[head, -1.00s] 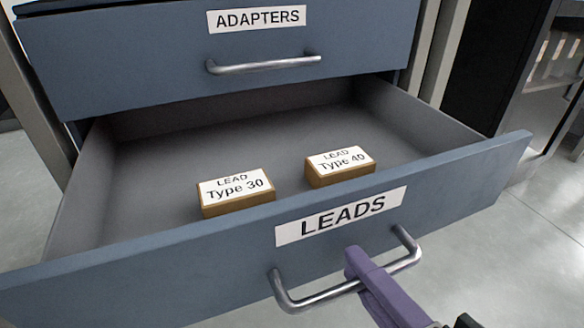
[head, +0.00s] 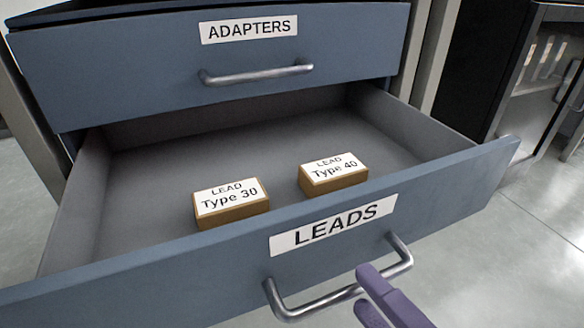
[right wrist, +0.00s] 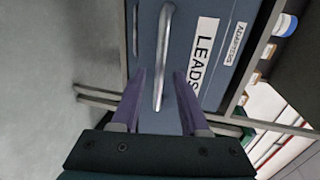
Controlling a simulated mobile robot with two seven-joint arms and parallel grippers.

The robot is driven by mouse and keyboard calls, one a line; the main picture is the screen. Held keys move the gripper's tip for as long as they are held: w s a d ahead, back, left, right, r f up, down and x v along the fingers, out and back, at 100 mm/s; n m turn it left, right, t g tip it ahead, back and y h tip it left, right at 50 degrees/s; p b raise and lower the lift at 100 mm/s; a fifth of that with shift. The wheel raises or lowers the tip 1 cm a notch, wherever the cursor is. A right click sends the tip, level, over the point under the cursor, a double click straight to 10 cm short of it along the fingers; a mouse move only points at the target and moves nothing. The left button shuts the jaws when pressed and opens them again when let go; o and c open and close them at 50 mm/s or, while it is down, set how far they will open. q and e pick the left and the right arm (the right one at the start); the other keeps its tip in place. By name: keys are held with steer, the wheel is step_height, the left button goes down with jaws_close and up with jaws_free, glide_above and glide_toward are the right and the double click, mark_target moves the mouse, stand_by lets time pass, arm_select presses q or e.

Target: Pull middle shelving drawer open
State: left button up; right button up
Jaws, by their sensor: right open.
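The drawer labelled LEADS (head: 225,262) stands well open below the closed ADAPTERS drawer in the head view. Its metal bar handle (head: 325,303) is on the front, under the label. My right gripper (head: 366,289) has purple fingers and is open at the handle's right part. In the right wrist view the open fingers (right wrist: 159,77) stand either side of the handle (right wrist: 162,50), with gaps on both sides. The LEADS label shows there too. My left gripper is not in view.
Two small boxes, LEAD Type 30 (head: 232,204) and LEAD Type 40 (head: 333,176), lie inside the open drawer. The ADAPTERS drawer (head: 120,75) has its own handle. A dark cabinet (head: 490,70) stands at the right. Grey floor (head: 540,225) is clear on the right.

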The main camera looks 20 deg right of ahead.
steer(key=p+v, duration=0.1)
steer(key=v, duration=0.6)
